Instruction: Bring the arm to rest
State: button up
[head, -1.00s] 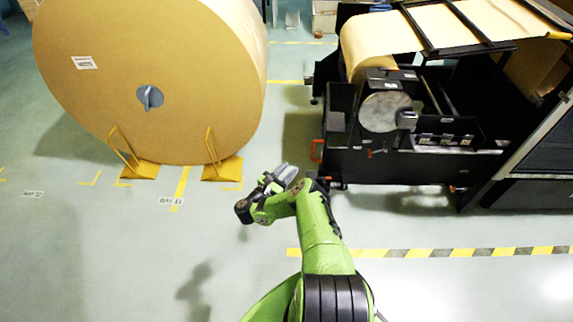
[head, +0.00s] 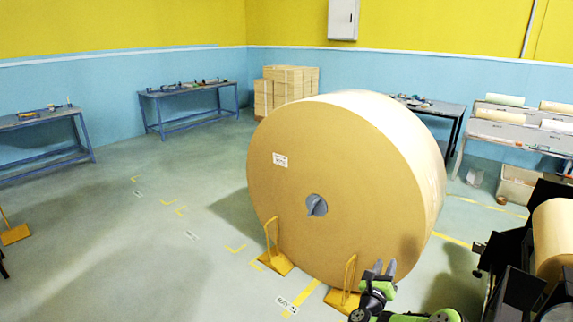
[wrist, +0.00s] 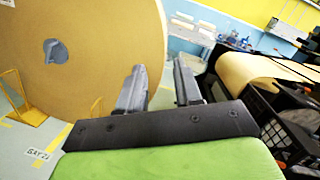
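My gripper (head: 378,270) shows at the bottom of the head view, at the end of my green arm. It is in front of the right yellow chock of the big kraft roll (head: 350,175). In the wrist view my gripper (wrist: 160,85) has its two grey fingers apart, with nothing between them. The kraft roll (wrist: 85,60) fills the left of the wrist view, beyond the fingers. The roll stands upright on its rim on the floor, with a grey core plug in its face. Most of my arm is out of the head view.
Yellow chocks (head: 277,262) sit at the roll's base. A black machine (head: 530,260) with a paper roll stands close on the right. Blue workbenches (head: 190,90) and stacked boxes (head: 290,75) line the far wall. The floor left of the roll is largely clear.

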jog(key=w+a+r+n+t+y, duration=0.2)
jog(key=w+a+r+n+y, duration=0.1)
jog(key=a+r+n+y, duration=0.75)
jog(key=s+a+r+n+g+y, duration=0.4)
jog(key=s+a+r+n, duration=0.3)
jog(key=a+n, duration=0.55)
jog(key=s+d+r+n+g+h, duration=0.1)
jog(key=s+r+n+g, duration=0.3)
jog(key=s, duration=0.6)
jog(key=s+d+r+n+g+h, duration=0.1)
jog(key=s+r+n+h, duration=0.15)
jog(key=s+n, duration=0.6)
jog(key=s+d+f+g, duration=0.1)
jog(key=s+d, duration=0.1)
jog(key=s, duration=0.9)
jog(key=s+d+f+n+g, duration=0.1)
jog(key=s+d+g, duration=0.1)
jog(key=s, duration=0.9)
jog(key=shift+s+f+g, duration=0.15)
jog(key=shift+s+g, duration=0.05)
jog(key=shift+g, duration=0.1)
